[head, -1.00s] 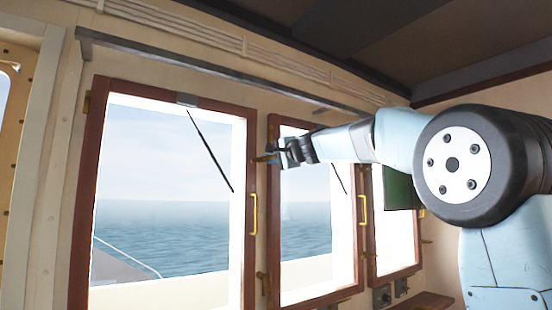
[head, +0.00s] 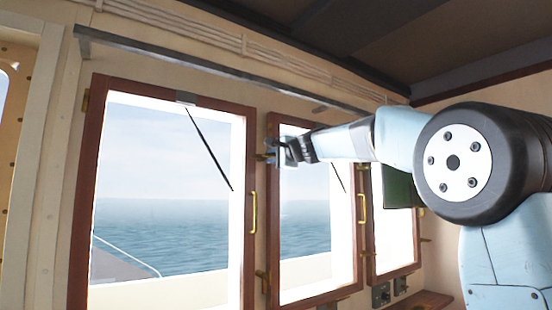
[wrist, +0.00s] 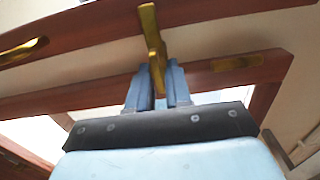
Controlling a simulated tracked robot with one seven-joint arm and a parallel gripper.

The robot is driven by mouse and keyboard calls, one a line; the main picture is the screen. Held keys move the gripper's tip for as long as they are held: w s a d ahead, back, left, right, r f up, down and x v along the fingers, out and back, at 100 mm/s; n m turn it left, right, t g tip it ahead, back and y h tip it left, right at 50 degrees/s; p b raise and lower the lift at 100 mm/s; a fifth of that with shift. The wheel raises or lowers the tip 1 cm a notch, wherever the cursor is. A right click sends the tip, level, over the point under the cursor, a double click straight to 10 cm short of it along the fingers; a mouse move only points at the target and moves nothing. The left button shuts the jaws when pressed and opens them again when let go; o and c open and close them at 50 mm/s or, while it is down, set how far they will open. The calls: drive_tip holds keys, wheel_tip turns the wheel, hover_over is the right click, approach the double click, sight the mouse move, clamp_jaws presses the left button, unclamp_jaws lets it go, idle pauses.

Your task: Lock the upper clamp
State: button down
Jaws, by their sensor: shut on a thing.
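The upper clamp is a brass lever on the post between the left and middle windows. In the wrist view, the upper clamp (wrist: 150,25) hangs from the upper wooden frame, its lower end between my two fingers. My gripper (wrist: 158,82) is shut on that end. In the head view my gripper (head: 281,152) is at the upper left corner of the middle window (head: 305,215), and it mostly hides the clamp there. A lower brass clamp (head: 262,276) shows further down the same post.
The left window (head: 165,190) has a yellow handle (head: 254,213) on its right side. In the wrist view another brass piece (wrist: 238,63) lies on the nearer frame. A grey rail (head: 200,65) runs above the windows. My arm spans the right side.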

drive_tip(key=c, duration=1.2)
unclamp_jaws()
drive_tip(key=shift+w+d+f, duration=0.1)
drive_tip(key=shift+w+d, duration=0.05)
drive_tip(key=shift+w, duration=0.1)
drive_tip(key=shift+c, duration=0.2)
drive_tip(key=shift+o, duration=0.9)
drive_tip(key=shift+s, duration=0.1)
drive_tip(key=shift+s, duration=0.1)
drive_tip(key=v, duration=1.3)
drive_tip(key=shift+s+d, duration=0.2)
drive_tip(key=shift+f, duration=0.1)
drive_tip(key=s+d+f+n+g+h, duration=0.3)
drive_tip(key=s+d+f, duration=0.2)
drive_tip(key=s+f, duration=0.6)
drive_tip(key=s+d+f+n+g+h, duration=0.3)
drive_tip(key=s+f, duration=0.8)
drive_tip(key=f, duration=0.6)
drive_tip(key=s+d+f+n+g+h, duration=0.3)
drive_tip(key=s+d+f, duration=0.5)
drive_tip(key=s+f, duration=0.3)
wheel_tip(320, 180, down, 3)
drive_tip(key=shift+s+f+n+h, duration=0.1)
drive_tip(key=shift+s+n+h, duration=0.35)
drive_tip(key=shift+n, duration=0.75)
